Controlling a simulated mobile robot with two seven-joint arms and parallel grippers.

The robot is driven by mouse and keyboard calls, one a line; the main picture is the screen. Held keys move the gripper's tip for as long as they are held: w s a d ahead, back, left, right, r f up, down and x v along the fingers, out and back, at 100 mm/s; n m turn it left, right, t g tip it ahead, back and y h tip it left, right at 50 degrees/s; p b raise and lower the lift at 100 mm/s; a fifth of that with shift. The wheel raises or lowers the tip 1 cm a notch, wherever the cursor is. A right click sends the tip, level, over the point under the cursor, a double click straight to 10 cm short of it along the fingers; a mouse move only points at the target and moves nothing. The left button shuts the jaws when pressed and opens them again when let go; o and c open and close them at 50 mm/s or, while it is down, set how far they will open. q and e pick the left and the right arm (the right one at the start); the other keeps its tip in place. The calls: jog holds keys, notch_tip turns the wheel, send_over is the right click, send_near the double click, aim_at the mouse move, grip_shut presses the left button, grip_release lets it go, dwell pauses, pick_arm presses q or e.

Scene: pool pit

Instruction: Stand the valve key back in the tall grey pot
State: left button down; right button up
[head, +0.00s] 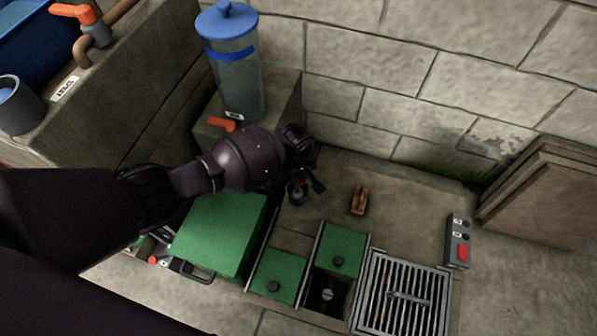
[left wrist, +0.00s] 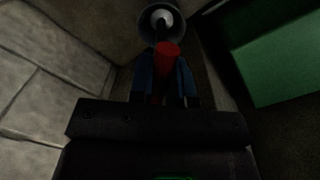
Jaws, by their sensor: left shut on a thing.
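My left gripper (head: 304,178) is low over the floor beside the green box, shut on the red grip of the valve key (left wrist: 166,56). In the left wrist view the blue-grey fingers lie on both sides of the red grip. The key's dark shaft points away from the fingers to the mouth of the grey pot (left wrist: 148,16), which shows a pale inside. The pot also shows in the head view (head: 297,196), just below the gripper. I cannot tell how deep the shaft's end is in the pot. My right gripper is not in view.
A green box (head: 220,235) stands left of the pot. Green hatch covers (head: 341,248), an open pit (head: 327,297) and a metal grate (head: 402,296) lie in front. A wooden-looking brush (head: 359,200) and a control box (head: 458,242) are right. A blue-lidded canister (head: 236,75) stands behind.

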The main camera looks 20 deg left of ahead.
pick_arm(q)
jog(key=shift+s+f, duration=0.15)
jog(key=shift+f, duration=0.65)
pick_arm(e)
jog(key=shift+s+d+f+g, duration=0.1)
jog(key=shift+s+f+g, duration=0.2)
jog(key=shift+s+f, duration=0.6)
pick_arm(q)
jog(key=c, duration=1)
grip_release()
jog(key=shift+b, duration=0.3)
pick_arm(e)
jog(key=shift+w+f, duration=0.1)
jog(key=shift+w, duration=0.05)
pick_arm(q)
jog(key=shift+r+p, duration=1.15)
jog(key=shift+r, duration=0.6)
jog(key=shift+w+r+p, duration=0.2)
jog(key=shift+r+p, duration=1.45)
jog(key=shift+r, duration=1)
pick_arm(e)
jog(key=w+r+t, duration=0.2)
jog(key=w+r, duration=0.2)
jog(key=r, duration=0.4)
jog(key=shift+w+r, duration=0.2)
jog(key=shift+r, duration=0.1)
pick_arm(q)
jog(key=shift+s+f, duration=0.1)
jog(key=shift+f, duration=0.1)
